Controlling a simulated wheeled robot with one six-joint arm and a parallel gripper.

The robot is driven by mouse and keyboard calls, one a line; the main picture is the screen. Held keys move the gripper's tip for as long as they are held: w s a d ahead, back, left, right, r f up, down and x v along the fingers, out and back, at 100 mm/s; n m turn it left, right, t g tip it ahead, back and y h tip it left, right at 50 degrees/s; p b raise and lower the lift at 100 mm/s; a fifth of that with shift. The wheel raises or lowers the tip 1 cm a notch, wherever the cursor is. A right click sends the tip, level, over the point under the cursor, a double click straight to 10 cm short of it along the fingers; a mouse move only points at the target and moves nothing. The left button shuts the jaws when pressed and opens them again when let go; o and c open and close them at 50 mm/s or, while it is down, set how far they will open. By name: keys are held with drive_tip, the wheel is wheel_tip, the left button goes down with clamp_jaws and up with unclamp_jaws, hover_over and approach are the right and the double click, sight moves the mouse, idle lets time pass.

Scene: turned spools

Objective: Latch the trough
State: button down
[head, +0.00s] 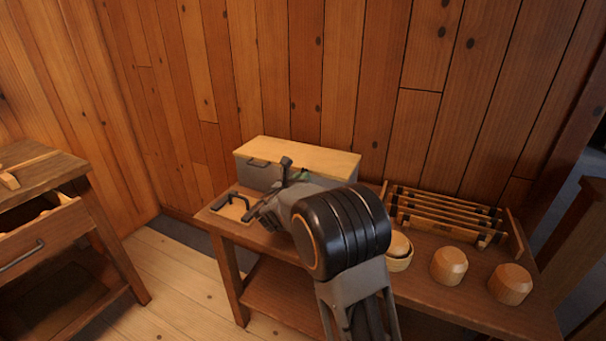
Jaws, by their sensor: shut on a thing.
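The trough (259,175) is a long grey box at the back of the bench, against the plank wall. Its pale wooden lid (300,153) lies flat on top, and a dark bar handle shows on its front at the left. In front of its left end, a pale panel (227,211) with a dark looped handle (238,200) lies on the bench. My gripper (254,212) is low at the right end of this looped handle and appears shut on it, though the fingertips are small and dark. My arm hides much of the trough's front, and I cannot make out a latch.
On the bench (447,303), right of my arm, stand several turned wooden pieces, including one in the middle (449,266) and one at the right (510,284). A slatted wooden rack (445,216) stands behind them. Another table (40,170) with an open drawer is at the left.

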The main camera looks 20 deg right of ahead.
drive_tip(key=shift+w+a+r+n+p, duration=0.1)
drive_tip(key=shift+a+n+p, duration=0.05)
drive_tip(key=shift+n+p, duration=0.4)
drive_tip(key=c, duration=1.1)
unclamp_jaws()
drive_tip(key=shift+o, duration=0.2)
drive_tip(key=p+v, duration=0.1)
drive_tip(key=v, duration=1.3)
